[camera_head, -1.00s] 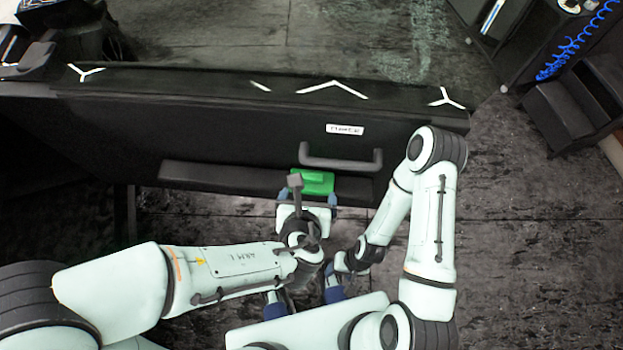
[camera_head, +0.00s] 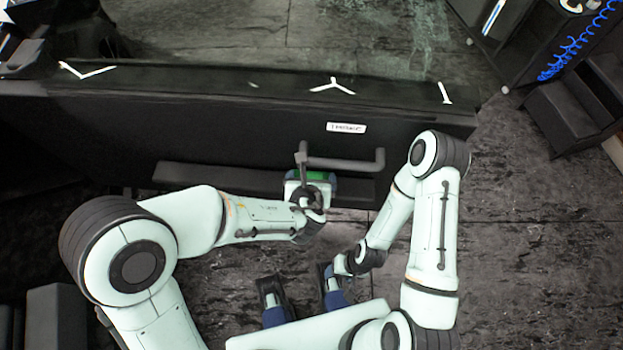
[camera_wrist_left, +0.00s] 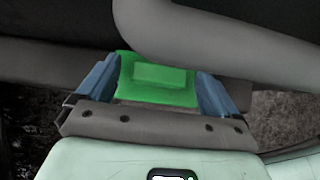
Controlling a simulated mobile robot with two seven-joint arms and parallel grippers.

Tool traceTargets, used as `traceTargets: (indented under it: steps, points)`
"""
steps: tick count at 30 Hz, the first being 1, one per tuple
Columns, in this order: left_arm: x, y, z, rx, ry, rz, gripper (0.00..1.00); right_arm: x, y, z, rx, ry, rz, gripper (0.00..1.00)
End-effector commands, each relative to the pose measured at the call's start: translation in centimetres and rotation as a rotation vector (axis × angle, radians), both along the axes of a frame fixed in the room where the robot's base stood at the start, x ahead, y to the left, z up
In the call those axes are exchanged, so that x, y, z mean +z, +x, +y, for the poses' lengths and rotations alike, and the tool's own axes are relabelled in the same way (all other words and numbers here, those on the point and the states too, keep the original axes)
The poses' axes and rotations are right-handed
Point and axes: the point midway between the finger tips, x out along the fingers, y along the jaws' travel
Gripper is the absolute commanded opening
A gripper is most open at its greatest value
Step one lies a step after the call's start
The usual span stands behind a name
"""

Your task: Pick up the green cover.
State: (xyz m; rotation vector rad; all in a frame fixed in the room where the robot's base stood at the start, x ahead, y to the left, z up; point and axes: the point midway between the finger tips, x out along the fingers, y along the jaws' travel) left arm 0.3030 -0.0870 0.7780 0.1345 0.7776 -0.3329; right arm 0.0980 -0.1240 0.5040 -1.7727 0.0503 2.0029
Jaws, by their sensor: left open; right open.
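The green cover (camera_wrist_left: 157,84) is a flat bright green piece with a raised block on it. In the head view only a sliver of the cover (camera_head: 318,175) shows, below the door handle, and my left wrist hides the rest. My left gripper is open around the cover. My right gripper (camera_head: 300,302) is open and empty, low in the head view, apart from the cover.
The black door panel (camera_head: 230,135) carries a grey handle (camera_head: 345,163) just above the cover, and a dark ledge (camera_head: 215,178) runs along it. White marks lie along the panel's top edge. Black steps (camera_head: 570,118) stand at the right. The floor (camera_head: 530,250) at right is clear.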

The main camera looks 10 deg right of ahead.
Motion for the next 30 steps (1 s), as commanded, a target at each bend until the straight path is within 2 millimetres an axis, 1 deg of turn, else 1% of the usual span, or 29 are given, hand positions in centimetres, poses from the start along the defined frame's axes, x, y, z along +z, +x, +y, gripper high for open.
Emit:
traceTargets:
  steps: [5, 8, 9, 11, 19, 23, 26, 29, 30]
  points:
    - [0.0, 0.0, 0.0, 0.0, 0.0, 0.0, 0.94, 0.0, 0.0, 0.0, 0.0, 0.0, 0.0, 0.6]
    - [0.0, 0.0, 0.0, 0.0, 0.0, 0.0, 0.64, 0.0, 0.0, 0.0, 0.0, 0.0, 0.0, 0.6]
    - [0.0, 0.0, 0.0, 0.0, 0.0, 0.0, 0.51, 0.0, 0.0, 0.0, 0.0, 0.0, 0.0, 0.6]
    - [0.0, 0.0, 0.0, 0.0, 0.0, 0.0, 0.32, 0.0, 0.0, 0.0, 0.0, 0.0, 0.0, 0.6]
    - [0.1, 0.0, 0.0, -0.001, -0.001, 0.0, 0.32, 0.1, 0.0, 0.0, 0.0, 0.0, 0.0, 0.6]
    - [0.5, 0.0, -0.1, 0.0, 0.0, -0.001, 0.32, 0.4, -0.1, 0.0, 0.001, 0.0, 0.003, 0.6]
    - [1.3, 0.0, -0.3, 0.002, 0.0, -0.002, 0.32, 0.9, -0.2, 0.0, 0.002, 0.001, 0.009, 0.6]
    - [2.4, 0.0, -0.6, 0.006, 0.001, -0.002, 0.32, 1.7, -0.5, 0.0, 0.005, 0.003, 0.019, 0.6]
    - [3.1, 0.0, -0.7, 0.007, 0.002, -0.003, 0.32, 2.1, -0.7, 0.0, 0.006, 0.005, 0.026, 0.6]
